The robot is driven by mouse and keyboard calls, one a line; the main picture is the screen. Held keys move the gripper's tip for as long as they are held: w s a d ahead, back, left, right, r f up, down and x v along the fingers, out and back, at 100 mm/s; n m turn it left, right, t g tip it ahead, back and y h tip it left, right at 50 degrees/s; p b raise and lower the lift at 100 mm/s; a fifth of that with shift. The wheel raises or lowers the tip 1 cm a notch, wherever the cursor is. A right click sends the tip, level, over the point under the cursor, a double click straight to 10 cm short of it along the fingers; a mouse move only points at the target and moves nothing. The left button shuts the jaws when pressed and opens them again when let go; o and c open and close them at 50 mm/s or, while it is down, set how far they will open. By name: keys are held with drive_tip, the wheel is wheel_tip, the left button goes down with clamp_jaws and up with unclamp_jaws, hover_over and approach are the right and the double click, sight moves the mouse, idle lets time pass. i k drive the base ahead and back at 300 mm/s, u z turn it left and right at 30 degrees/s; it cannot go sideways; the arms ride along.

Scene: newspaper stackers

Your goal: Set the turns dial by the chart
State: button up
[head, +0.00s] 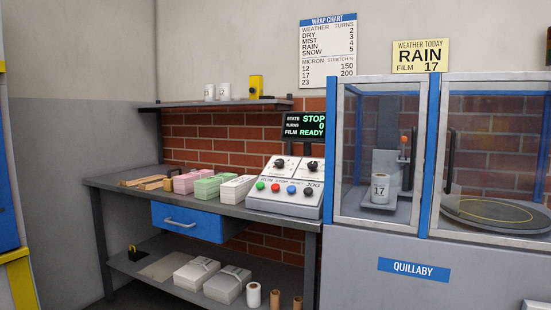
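The wrap chart (328,50) on the wall lists weather against turns: DRY 2, MIST 3, RAIN 4, SNOW 5. The yellow weather card (420,56) reads RAIN, FILM 17. The sloped control console (290,205) stands at the right end of the bench. It has a left black dial (280,163) and a right black dial (312,166). Their small labels and exact pointer settings are too small to read. The display (304,125) above reads STATE STOP, TURNS 0, FILM READY. My gripper is not in view.
Colored buttons, including a green one (260,186), line the console's front. Paper bundles (214,186) lie on the bench (130,183) to its left. The glazed wrapper cabinet (387,245) adjoins on the right, with a film roll (380,190) marked 17 inside.

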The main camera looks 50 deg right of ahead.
sight(280, 163)
drive_tip(key=z, duration=0.7)
drive_tip(key=i, duration=0.9)
drive_tip(key=z, duration=1.05)
drive_tip(key=i, duration=0.25)
drive_tip(key=z, duration=0.25)
